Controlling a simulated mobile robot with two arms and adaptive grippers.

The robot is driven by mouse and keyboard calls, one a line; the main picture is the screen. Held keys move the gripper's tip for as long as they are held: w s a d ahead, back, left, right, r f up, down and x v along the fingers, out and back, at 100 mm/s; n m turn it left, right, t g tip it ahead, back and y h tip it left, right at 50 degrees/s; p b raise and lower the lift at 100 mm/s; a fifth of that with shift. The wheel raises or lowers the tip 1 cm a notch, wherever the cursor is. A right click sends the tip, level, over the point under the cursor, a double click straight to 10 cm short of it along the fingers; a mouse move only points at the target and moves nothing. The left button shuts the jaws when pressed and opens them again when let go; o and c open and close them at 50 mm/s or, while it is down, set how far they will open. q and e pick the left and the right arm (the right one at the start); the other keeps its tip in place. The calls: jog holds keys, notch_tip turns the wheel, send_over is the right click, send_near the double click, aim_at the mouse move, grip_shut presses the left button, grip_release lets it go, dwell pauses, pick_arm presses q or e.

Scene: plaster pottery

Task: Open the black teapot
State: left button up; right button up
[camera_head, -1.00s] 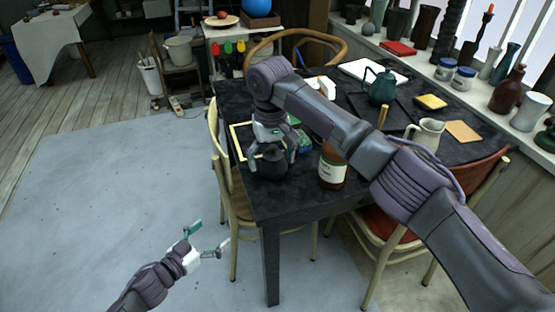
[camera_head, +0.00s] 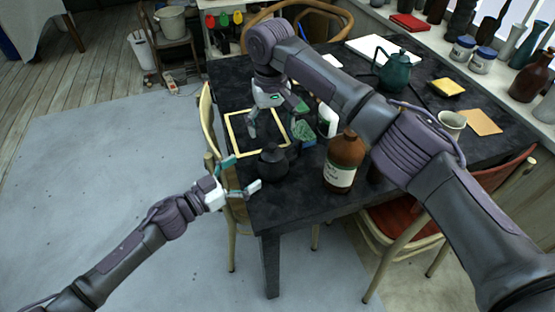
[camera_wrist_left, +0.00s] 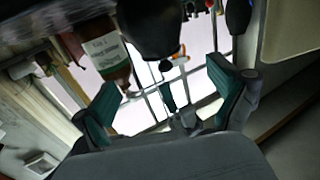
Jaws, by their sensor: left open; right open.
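The small black teapot (camera_head: 273,163) stands upright near the table's front left corner. A knob shows on its top, so its lid appears to be on. My left gripper (camera_head: 245,174) is open and empty beside the teapot's left side, at the table edge. In the left wrist view the picture is upside down; the dark teapot body (camera_wrist_left: 150,25) is ahead of the spread fingers (camera_wrist_left: 165,98), apart from them. My right gripper (camera_head: 272,130) is open and empty, behind the teapot and above the table, pointing down.
A brown labelled bottle (camera_head: 344,162) stands right of the teapot. A yellow frame (camera_head: 236,137) lies behind it, with a green sponge-like block (camera_head: 304,132) nearby. A green teapot (camera_head: 393,73) stands farther back. A chair (camera_head: 211,140) is at the table's left side.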

aim_at(272, 145)
pick_arm(q)
jog(key=x, duration=0.8)
jog(key=shift+w+d, duration=0.2)
jog(key=shift+w, duration=0.15)
pick_arm(e)
jog(key=shift+w, duration=0.15)
pick_arm(q)
jog(key=c, duration=1.7)
jog(key=shift+c, duration=0.2)
pick_arm(e)
jog(key=c, duration=0.5)
jog(key=shift+s+a, duration=0.15)
jog(key=shift+s, duration=0.2)
jog(key=shift+c, duration=0.4)
jog(key=s+d+r+t+y, duration=0.1)
jog(key=s+d+r+t, duration=0.1)
jog(key=s+r+t, duration=0.25)
jog(key=shift+m, duration=0.4)
jog(key=x, duration=1.1)
jog(key=shift+w+a+f, duration=0.3)
jog(key=shift+a, duration=0.05)
